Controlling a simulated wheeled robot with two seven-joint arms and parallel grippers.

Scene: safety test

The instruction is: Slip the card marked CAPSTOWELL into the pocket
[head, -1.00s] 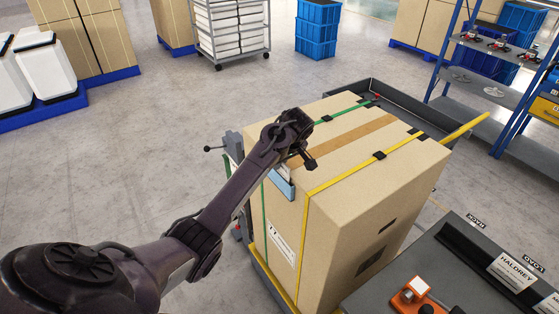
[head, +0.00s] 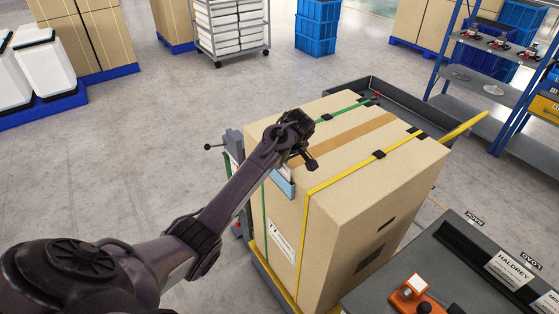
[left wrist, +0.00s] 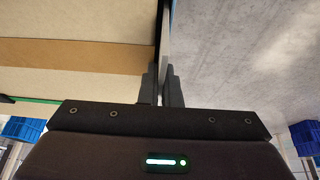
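My left gripper (head: 296,160) is over the near left top edge of a large strapped cardboard box (head: 375,190), pointing down its side. In the left wrist view its two fingers (left wrist: 162,85) are close together on a thin pale card (left wrist: 163,42), seen edge-on. A light blue pocket (head: 284,187) is on the box's left side, just below the gripper. A pale part of the card shows between gripper and pocket; its writing is not visible. I cannot tell whether its lower edge is inside the pocket. My right gripper is out of view.
Green and yellow straps (head: 379,155) cross the box. At lower right, a dark surface (head: 445,262) bears a card marked HALDREY (head: 512,267) in a holder, and an orange device (head: 415,296). A blue-framed shelf (head: 497,85) stands at back right. Floor is clear at left.

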